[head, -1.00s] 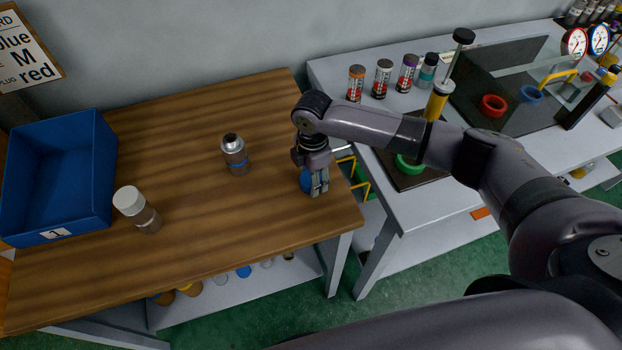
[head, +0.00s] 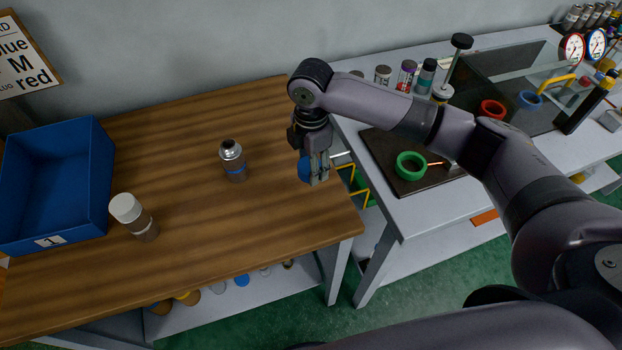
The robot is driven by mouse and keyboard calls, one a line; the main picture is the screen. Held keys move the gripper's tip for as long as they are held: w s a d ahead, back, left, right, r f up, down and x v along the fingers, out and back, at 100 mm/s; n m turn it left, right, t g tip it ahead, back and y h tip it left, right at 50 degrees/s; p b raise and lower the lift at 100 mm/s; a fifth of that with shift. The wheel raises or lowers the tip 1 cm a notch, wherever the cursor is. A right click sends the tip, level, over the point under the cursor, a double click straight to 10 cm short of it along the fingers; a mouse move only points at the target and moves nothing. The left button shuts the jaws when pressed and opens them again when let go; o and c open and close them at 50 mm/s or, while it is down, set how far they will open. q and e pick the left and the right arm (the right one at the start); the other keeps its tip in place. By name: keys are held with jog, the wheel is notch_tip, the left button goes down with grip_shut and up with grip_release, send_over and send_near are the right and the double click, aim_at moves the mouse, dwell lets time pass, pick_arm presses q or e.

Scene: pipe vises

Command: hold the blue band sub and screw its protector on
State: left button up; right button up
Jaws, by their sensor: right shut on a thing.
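The blue band sub (head: 233,161) stands upright on the wooden table, a metal cylinder with a bare threaded top and a blue band low on its side. My right gripper (head: 314,177) is shut on a blue protector (head: 305,168) and holds it over the right part of the table, to the right of the sub and apart from it. The fingers hide part of the protector. My left gripper is not in view.
A second sub with a white cap (head: 127,208) stands at the left, next to a blue bin (head: 104,190) labelled 1. The wooden table (head: 205,235) is clear between the subs and its front edge. A grey bench (head: 425,210) with a green ring (head: 411,155) stands at the right.

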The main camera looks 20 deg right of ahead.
notch_tip(320, 180, up, 12)
jog(key=shift+r+b, duration=0.2)
jog(key=shift+b, duration=0.5)
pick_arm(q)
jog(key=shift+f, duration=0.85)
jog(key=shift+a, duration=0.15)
